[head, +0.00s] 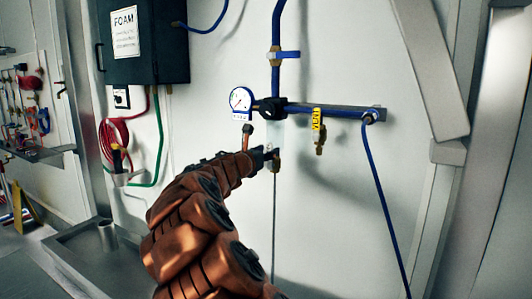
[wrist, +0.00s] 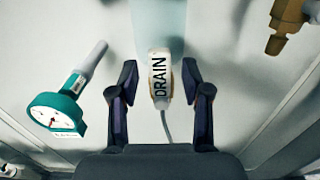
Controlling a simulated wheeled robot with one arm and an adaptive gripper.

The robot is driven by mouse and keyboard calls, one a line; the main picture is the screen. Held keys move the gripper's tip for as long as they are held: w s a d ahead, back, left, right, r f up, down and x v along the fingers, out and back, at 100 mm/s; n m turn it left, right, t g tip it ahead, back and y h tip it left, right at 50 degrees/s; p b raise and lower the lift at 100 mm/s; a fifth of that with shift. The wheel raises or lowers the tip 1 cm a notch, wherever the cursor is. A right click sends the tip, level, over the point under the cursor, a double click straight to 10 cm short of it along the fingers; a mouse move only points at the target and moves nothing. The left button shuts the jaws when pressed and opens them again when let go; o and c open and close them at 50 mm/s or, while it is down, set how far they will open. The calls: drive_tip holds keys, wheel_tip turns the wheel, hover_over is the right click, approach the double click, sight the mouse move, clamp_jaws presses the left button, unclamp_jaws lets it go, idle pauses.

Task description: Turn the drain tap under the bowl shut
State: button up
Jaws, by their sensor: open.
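The drain tap carries a white tag marked DRAIN (wrist: 159,78), upright in the middle of the wrist view, with orange-brown edges of the tap showing beside it. The pale translucent bowl (wrist: 160,25) is directly above it; in the head view the bowl (head: 274,135) hangs below the black fitting on the blue pipe. My gripper (wrist: 159,68) is open, with one dark finger on each side of the tag and a visible gap to both. In the head view my gripper (head: 268,157) is at the tap, partly hiding it. The handle's angle is unclear.
A round gauge (head: 240,101) is left of the bowl and close to my left finger in the wrist view (wrist: 58,113). A brass valve (head: 320,146) with a yellow VENT tag (head: 316,119) hangs to the right. A blue hose (head: 383,205) runs down further right.

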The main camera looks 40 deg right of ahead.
clamp_jaws()
